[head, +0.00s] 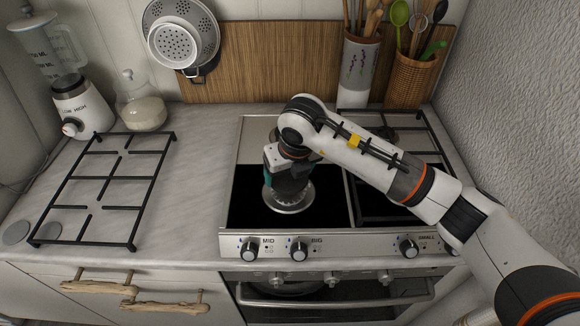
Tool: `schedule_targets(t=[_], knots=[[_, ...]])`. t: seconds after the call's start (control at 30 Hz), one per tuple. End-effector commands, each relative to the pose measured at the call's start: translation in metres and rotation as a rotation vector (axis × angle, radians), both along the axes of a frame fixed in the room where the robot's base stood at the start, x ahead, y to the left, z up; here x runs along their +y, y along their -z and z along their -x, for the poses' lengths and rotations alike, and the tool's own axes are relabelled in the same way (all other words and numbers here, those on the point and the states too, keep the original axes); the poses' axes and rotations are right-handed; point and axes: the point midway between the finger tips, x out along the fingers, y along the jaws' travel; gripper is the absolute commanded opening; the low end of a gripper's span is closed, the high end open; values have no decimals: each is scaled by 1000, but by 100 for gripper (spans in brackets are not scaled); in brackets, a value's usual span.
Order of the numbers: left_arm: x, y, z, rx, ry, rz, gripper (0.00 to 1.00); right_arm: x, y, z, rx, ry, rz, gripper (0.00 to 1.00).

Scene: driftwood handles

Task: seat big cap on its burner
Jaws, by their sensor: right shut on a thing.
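My right gripper (286,184) points down over the front left part of the hob and is shut on the big cap. The gripper body hides most of the cap, so its edge and tilt are unclear. The silver big burner (290,207) shows as a round metal ring right below the fingers. I cannot tell whether the cap touches the burner or is level on it. My left gripper is not in view.
A black grate (85,207) lies on the left counter, with two grey discs (16,232) near its front corner. Another grate (385,207) covers the hob's right side. Knobs (299,249) line the front. A blender (83,105) and glass jar (143,108) stand at back left.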

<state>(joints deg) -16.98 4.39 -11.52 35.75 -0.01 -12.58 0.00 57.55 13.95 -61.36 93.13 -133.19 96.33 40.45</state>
Motion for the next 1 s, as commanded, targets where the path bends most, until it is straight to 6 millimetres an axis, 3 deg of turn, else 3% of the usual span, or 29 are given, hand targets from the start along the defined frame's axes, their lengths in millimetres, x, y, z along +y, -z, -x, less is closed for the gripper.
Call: schedule_targets(t=[0.43,0.9,0.93,1.0], knots=[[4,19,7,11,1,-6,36,0,29,0,0,1,-2,58],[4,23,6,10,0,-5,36,0,32,0,0,1,0,58],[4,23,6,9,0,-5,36,0,32,0,0,1,0,84],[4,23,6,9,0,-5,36,0,32,0,0,1,0,96]])
